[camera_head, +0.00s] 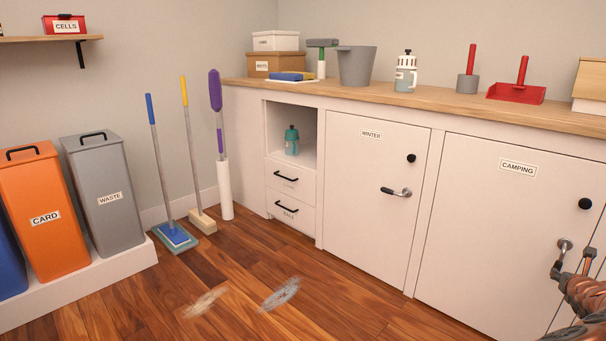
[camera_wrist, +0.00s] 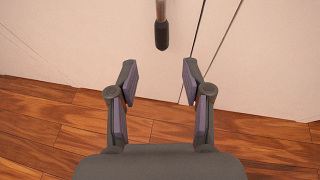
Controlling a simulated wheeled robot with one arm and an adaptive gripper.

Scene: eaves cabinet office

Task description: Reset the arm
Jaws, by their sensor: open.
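My gripper (camera_wrist: 160,85) is open and empty in the wrist view. Its two fingers stand apart, above the wooden floor and in front of the white cabinet front. A dark-tipped lever handle (camera_wrist: 162,32) shows just beyond the fingertips, apart from them. In the head view my gripper (camera_head: 573,268) is at the right edge, close to the handle (camera_head: 564,246) of the cabinet door labelled CAMPING (camera_head: 518,200). Part of the arm is cut off by the frame edge. I cannot tell from the head view whether the gripper touches the handle.
The WINTER door (camera_head: 372,190) is closed, and the CAMPING door looks closed. The counter (camera_head: 430,100) carries several things, including a grey bucket (camera_head: 356,66) and a red dustpan (camera_head: 517,92). Bins, mops and brushes stand at left. The floor is open apart from two pale smudges (camera_head: 280,293).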

